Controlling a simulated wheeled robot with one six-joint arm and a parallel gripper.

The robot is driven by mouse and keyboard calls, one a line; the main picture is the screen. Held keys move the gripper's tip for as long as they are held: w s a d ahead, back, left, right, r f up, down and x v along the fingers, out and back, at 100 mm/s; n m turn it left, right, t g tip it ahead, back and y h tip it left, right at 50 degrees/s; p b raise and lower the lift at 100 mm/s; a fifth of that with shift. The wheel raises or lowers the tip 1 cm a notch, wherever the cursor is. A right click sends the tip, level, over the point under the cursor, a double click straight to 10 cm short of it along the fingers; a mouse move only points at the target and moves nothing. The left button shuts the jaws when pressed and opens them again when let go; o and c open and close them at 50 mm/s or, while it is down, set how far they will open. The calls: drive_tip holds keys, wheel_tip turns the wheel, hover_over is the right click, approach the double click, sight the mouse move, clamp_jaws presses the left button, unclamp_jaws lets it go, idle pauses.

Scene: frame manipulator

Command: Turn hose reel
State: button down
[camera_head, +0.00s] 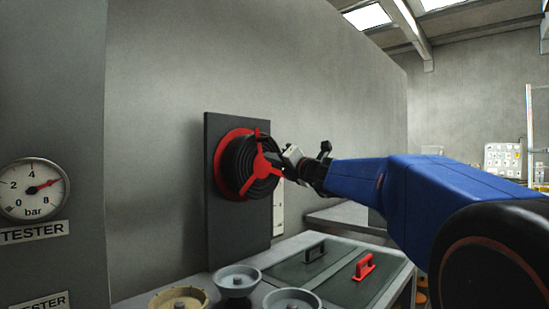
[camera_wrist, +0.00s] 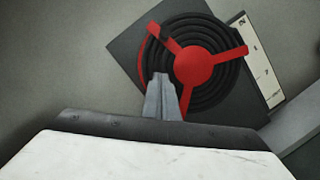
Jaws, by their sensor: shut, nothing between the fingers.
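The hose reel (camera_head: 261,168) is mounted on a dark upright panel (camera_head: 225,226). It has a red back flange, coiled black hose and a red three-spoked front. My gripper (camera_head: 281,168) is at the right side of the reel's front in the head view, its tips close to the spokes. In the wrist view the reel's red hub (camera_wrist: 194,67) and spokes face me. My gripper's fingers (camera_wrist: 160,82) are shut and empty, in front of the reel's left part, between two spokes. I cannot tell whether they touch a spoke.
A bench below carries grey bowls (camera_head: 237,281), a tan bowl (camera_head: 179,299) and a lid with a red handle (camera_head: 363,266) and a dark handle (camera_head: 314,252). A pressure gauge (camera_head: 32,189) is on the left wall. A white labelled strip (camera_wrist: 259,60) is beside the panel.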

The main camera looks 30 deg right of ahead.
drive_tip(key=w+d+r, duration=0.1)
drive_tip(key=w+r, duration=0.3)
drive_tip(key=w, duration=0.4)
drive_tip(key=shift+d, duration=0.2)
drive_tip(key=shift+r, duration=0.1)
idle(0.3)
